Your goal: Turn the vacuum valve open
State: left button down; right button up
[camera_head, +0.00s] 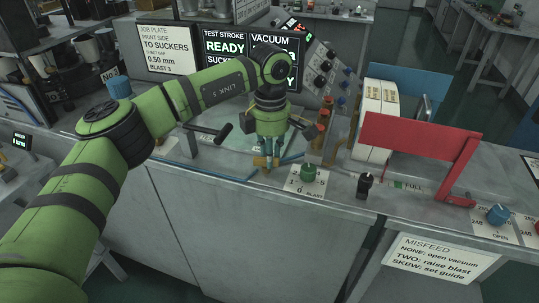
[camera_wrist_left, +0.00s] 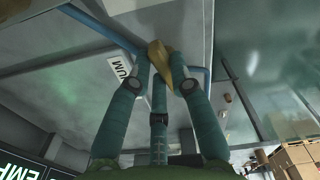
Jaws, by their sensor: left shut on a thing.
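The vacuum valve's brass-yellow handle (camera_wrist_left: 158,54) shows in the left wrist view, beside a white label (camera_wrist_left: 121,72) ending in "UM". A blue pipe (camera_wrist_left: 104,30) runs past the handle. My left gripper (camera_head: 266,162) reaches down at the front edge of the bench in the head view. Its teal fingers, also in the left wrist view (camera_wrist_left: 158,75), are shut on the handle. In the head view the gripper mostly hides the valve, and only a little yellow shows at the fingertips. My right gripper is in neither view.
A green knob (camera_head: 308,173) on a BLAST dial plate and a black knob (camera_head: 365,185) stand close to the right of my gripper. A red frame (camera_head: 420,140) rises further right. A screen (camera_head: 224,48) stands behind my arm. The floor in front is clear.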

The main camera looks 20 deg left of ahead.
pick_arm(q)
jog(key=shift+d+r+m, duration=0.1)
jog(key=shift+m, duration=1.2)
jog(key=shift+s+m, duration=0.1)
jog(key=shift+m, duration=0.2)
jog(key=c, duration=1.1)
grip_release()
notch_tip(320, 180, up, 12)
jog(key=shift+r, duration=0.1)
